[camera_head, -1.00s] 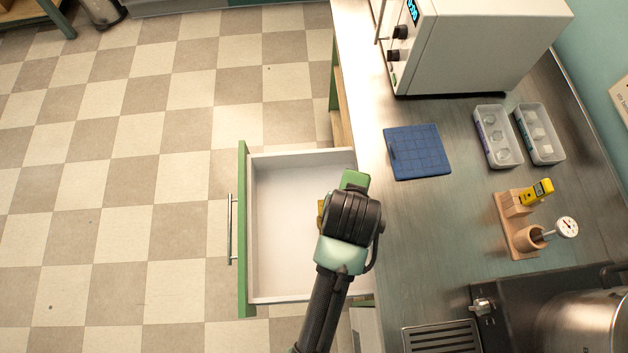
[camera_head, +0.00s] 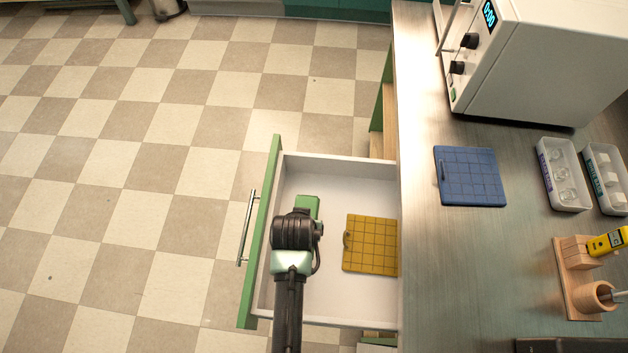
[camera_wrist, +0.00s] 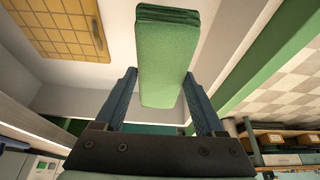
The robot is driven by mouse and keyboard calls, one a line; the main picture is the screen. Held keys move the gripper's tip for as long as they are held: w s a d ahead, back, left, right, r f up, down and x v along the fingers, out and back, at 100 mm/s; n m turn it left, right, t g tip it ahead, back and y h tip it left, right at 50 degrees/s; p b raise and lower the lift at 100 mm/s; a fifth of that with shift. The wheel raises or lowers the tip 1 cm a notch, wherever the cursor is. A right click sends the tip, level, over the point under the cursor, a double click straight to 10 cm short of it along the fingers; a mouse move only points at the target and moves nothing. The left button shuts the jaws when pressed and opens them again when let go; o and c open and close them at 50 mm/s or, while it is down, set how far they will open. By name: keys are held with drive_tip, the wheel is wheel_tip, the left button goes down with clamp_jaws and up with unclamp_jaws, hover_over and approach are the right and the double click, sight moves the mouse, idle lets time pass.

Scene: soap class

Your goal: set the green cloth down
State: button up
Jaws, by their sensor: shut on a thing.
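The green cloth (camera_wrist: 165,55) is a folded, thick pad between the two fingers of my gripper (camera_wrist: 163,95) in the wrist view. My gripper is shut on it. In the head view a corner of the green cloth (camera_head: 308,205) shows past my gripper (camera_head: 303,216), above the left part of the open drawer. My wrist hides the rest of it there. I cannot tell how high it is above the drawer floor.
The open white drawer (camera_head: 340,177) has a green front (camera_head: 262,225).

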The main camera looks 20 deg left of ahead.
wheel_tip(320, 180, down, 8)
drive_tip(key=shift+r+b, duration=0.2)
drive_tip(key=shift+b, duration=0.3)
drive_tip(key=shift+f, duration=0.1)
drive_tip(key=o, duration=1.2)
drive_tip(key=shift+c, duration=0.2)
drive_tip(key=p+v, duration=0.2)
drive_tip(key=v, duration=1)
drive_tip(key=shift+s, duration=0.1)
